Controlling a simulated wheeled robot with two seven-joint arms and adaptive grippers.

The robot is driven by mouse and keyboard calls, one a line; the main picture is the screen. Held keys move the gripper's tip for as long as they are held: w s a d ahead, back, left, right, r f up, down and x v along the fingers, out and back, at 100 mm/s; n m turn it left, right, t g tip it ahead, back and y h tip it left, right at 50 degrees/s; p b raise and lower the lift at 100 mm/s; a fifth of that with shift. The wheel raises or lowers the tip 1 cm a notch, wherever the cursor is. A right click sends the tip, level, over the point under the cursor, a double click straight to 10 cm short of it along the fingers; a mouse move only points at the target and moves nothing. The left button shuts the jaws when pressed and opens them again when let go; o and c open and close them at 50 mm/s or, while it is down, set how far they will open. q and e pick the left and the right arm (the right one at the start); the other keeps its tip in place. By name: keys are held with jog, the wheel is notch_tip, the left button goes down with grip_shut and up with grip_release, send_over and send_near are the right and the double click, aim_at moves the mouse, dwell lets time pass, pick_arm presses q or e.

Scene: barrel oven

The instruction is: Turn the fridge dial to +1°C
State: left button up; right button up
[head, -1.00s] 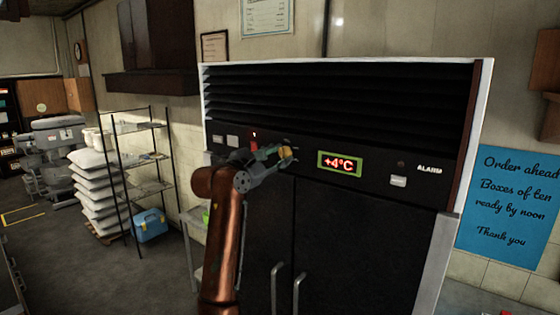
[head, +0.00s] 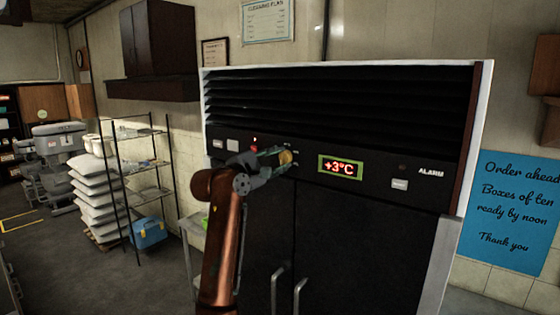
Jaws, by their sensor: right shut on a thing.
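The fridge (head: 370,235) is a large dark cabinet with a pale frame and a black control panel. Its dial (head: 286,157) shows as a small yellowish knob on the panel, left of the display. The display (head: 341,168) has a green frame and reads +3°C in red. My right gripper (head: 280,158) is at the dial with its fingers shut on it, and it hides part of the dial and the marks around it. My left gripper is not in view.
Left of the dial are a red switch (head: 254,147) and pale buttons. An alarm button (head: 399,184) is at the panel's right. Two door handles (head: 299,294) stand out below. A wire shelf (head: 150,165), stacked sacks (head: 95,200) and a blue box (head: 148,232) are at the left.

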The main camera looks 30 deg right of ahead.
jog(key=o, duration=1.2)
jog(key=shift+c, duration=0.2)
jog(key=v, duration=1.2)
jog(key=shift+f, duration=0.1)
